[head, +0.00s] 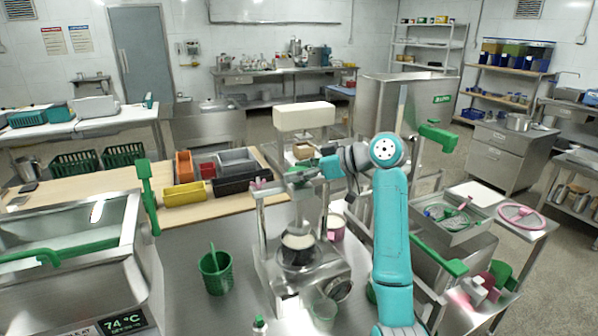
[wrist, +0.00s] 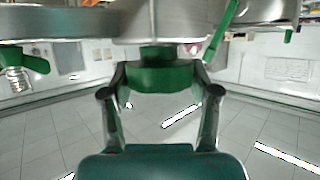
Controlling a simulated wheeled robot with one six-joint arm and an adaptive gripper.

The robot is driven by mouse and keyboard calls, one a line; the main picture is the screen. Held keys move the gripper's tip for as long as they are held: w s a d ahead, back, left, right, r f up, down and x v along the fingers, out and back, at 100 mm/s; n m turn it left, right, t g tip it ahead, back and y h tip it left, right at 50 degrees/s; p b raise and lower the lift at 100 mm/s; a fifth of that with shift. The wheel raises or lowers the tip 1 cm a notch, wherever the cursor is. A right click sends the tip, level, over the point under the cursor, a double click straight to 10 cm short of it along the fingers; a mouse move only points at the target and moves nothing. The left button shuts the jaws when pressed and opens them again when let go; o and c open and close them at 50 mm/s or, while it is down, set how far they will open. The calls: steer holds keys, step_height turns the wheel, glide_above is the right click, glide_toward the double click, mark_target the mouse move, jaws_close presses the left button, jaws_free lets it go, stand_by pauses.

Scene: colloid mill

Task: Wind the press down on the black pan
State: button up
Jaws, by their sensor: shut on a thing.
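The press (head: 262,225) is a metal frame with two upright posts and a crossbar, standing on a steel housing in the middle of the head view. The black pan (head: 299,260) sits low between the posts, with a pale round top showing in it. My gripper (head: 330,166) is at the top right of the press. In the wrist view my gripper (wrist: 160,78) is shut on a green handle (wrist: 158,76), with a finger on each side. The green handle also shows in the head view (head: 331,170), partly hidden by my gripper. The press's screw is not clear.
A green cup (head: 216,273) stands on the steel bench left of the press. Coloured bins (head: 212,177) lie on the wooden top behind. A green-handled steel tank (head: 70,245) is at left. Steel equipment with green levers (head: 440,262) stands close right of my arm.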

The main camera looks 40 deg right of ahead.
steer(key=m+t+h, duration=0.1)
steer(key=m+h, duration=0.4)
steer(key=h, duration=0.1)
steer(key=shift+a+m+t, duration=0.15)
steer(key=shift+m+t, duration=0.25)
steer(key=m+g+h, duration=0.1)
steer(key=m+h, duration=0.2)
steer(key=m+g+h, duration=0.1)
steer(key=m+h, duration=0.2)
steer(key=h, duration=0.1)
steer(key=shift+h, duration=0.3)
steer(key=m+g+h, duration=0.5)
steer(key=m, duration=0.1)
steer(key=shift+w+m+g, duration=0.1)
steer(key=shift+m+g, duration=0.3)
steer(key=m+g+h, duration=0.1)
steer(key=m+g, duration=0.5)
steer(key=g, duration=0.1)
steer(key=o, duration=1.2)
steer(key=shift+d, duration=0.2)
steer(key=shift+c, duration=0.2)
